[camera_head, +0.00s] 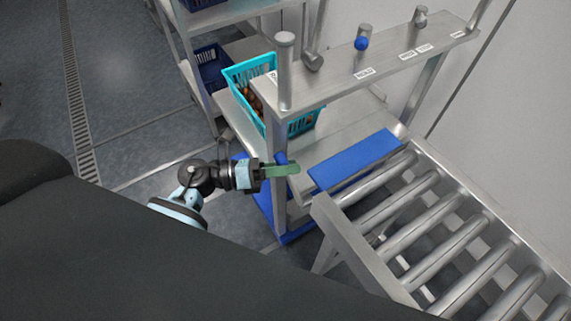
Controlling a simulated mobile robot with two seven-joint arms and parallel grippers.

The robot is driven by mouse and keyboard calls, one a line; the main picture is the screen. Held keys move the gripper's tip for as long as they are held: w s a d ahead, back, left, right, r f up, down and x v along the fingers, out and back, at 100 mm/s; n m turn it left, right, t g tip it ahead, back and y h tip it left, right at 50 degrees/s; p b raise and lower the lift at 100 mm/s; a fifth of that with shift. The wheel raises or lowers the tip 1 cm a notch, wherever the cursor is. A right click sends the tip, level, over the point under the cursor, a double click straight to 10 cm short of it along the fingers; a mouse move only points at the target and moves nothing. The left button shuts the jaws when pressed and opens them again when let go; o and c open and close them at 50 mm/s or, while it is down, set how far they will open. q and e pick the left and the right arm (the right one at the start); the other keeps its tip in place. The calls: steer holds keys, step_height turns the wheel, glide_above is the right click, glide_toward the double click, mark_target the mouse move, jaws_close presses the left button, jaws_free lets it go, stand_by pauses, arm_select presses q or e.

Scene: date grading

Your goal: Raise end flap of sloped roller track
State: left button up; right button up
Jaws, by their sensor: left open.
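The sloped roller track (416,262), with a grey metal frame and several steel rollers, runs from the lower right up to the steel grading stand. A flat blue panel (355,162), which looks like its end flap, lies at the track's upper end against the stand. It seems to lie flat. My left gripper (290,169), with green fingers, is open just left of the panel, in front of a stand post. A small blue part (281,158) shows right behind the fingers; I cannot tell whether they touch it. My right gripper is not in view.
The steel stand (330,92) has an upper shelf with labels, knobs and a blue ball-like knob (361,43). A turquoise crate (240,75) with brown contents sits on its lower shelf. A dark blue crate (209,67) stands behind. Open floor lies at left.

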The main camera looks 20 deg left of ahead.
arm_select(q)
steer(key=shift+d, duration=0.1)
jaws_close()
steer(key=shift+w, duration=0.1)
stand_by(0.4)
